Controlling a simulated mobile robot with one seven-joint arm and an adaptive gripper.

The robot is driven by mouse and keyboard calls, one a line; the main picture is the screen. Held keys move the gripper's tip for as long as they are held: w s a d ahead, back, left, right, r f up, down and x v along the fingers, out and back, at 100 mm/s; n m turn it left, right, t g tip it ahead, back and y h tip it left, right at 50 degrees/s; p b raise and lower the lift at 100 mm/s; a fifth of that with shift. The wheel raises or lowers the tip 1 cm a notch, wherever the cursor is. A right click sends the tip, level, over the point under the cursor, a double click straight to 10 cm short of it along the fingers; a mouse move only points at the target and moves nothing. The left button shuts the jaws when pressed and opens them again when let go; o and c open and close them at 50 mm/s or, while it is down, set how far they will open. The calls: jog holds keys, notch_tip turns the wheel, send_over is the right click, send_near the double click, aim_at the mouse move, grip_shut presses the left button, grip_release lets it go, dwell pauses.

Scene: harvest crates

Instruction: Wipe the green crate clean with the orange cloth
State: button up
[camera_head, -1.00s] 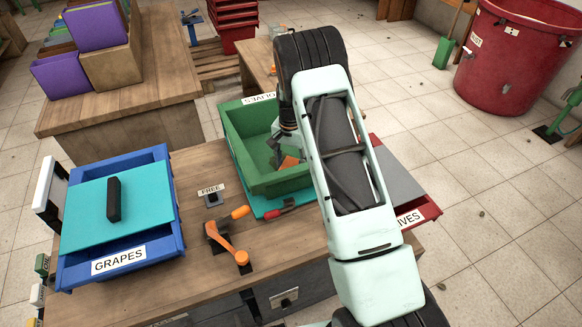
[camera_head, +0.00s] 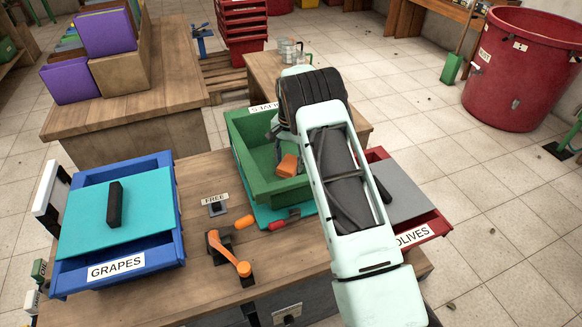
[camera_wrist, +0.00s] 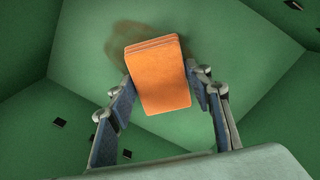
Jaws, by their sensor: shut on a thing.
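The green crate (camera_head: 262,187) stands on a teal lid or mat on the wooden bench, open at the top. My gripper (camera_wrist: 158,85) is inside it, shut on the folded orange cloth (camera_wrist: 158,75). The cloth also shows inside the crate in the head view (camera_head: 288,165). In the wrist view a brown smudge (camera_wrist: 130,38) on the crate's green floor shows beside and behind the cloth, partly hidden by it. Whether the cloth touches the floor, I cannot tell. My arm hides the crate's right side in the head view.
A blue GRAPES crate (camera_head: 165,248) with a teal lid stands at left. A red OLIVES crate (camera_head: 432,228) with a grey lid stands at right, partly behind my arm. Orange-handled tools (camera_head: 243,268) and a FREE sign (camera_head: 215,199) lie between.

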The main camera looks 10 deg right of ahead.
aim_at(286, 157)
jog(key=shift+w+a+f+b, duration=0.1)
jog(key=shift+w+b, duration=0.15)
jog(key=shift+w, duration=0.2)
jog(key=shift+w+a+f+b, duration=0.1)
jog(key=shift+w+b, duration=0.15)
jog(key=shift+w, duration=0.15)
jog(key=shift+w+a+r+b, duration=0.1)
jog(key=shift+w+b, duration=0.1)
jog(key=shift+w, duration=0.3)
jog(key=shift+w+a+r+b, duration=0.1)
jog(key=shift+w+b, duration=0.05)
jog(key=shift+w, duration=0.3)
jog(key=shift+f, duration=0.1)
